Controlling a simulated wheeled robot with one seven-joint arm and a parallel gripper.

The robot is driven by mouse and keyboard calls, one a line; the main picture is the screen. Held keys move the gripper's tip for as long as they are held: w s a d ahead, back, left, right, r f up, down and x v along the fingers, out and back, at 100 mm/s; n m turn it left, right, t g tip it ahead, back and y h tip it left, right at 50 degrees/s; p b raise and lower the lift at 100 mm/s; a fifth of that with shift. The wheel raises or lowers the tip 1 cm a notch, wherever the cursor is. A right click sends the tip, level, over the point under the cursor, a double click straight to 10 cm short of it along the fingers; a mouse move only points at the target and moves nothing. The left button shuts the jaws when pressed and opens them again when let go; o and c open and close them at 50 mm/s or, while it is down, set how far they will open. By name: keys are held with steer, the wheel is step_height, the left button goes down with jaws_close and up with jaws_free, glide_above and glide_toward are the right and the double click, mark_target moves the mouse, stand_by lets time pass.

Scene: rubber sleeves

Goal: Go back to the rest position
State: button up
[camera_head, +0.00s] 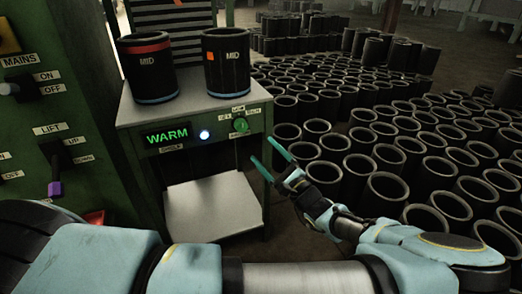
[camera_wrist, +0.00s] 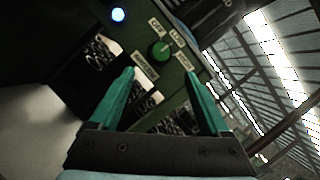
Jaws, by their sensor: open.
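My gripper (camera_head: 268,158) is open and empty, with two green fingers. In the head view it is in front of the right side of the small machine table, just below and right of a green knob (camera_head: 241,125). In the wrist view the spread fingers of my gripper (camera_wrist: 165,95) point toward the panel, and the knob (camera_wrist: 160,50) shows between and beyond them. The fingers look apart from the knob. The panel's display (camera_head: 167,136) reads WARM, and a lit bluish-white button (camera_head: 204,134) is beside it.
Two black sleeves marked MID, one with a red band (camera_head: 148,68) and one with an orange patch (camera_head: 226,62), stand on the tabletop (camera_head: 190,103). A green switch panel (camera_head: 50,120) with a purple-tipped lever (camera_head: 54,186) is at left. Many black sleeves (camera_head: 385,195) crowd the floor at right.

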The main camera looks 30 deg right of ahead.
steer(key=w+a+f+n+g+y, duration=0.1)
steer(key=w+a+n+g+y, duration=0.4)
steer(key=a, duration=0.5)
steer(key=s+a+f+n+g, duration=0.1)
steer(key=s+a+n+g, duration=0.1)
steer(key=a+n+g, duration=1.2)
steer(key=s+a+r+n+h, duration=0.35)
steer(key=a+r+h, duration=0.55)
steer(key=a+r, duration=0.55)
step_height(320, 180, up, 12)
steer(key=p, duration=1.2)
steer(key=shift+a+f+n, duration=0.15)
steer(key=shift+a+n, duration=0.05)
steer(key=shift+n, duration=0.25)
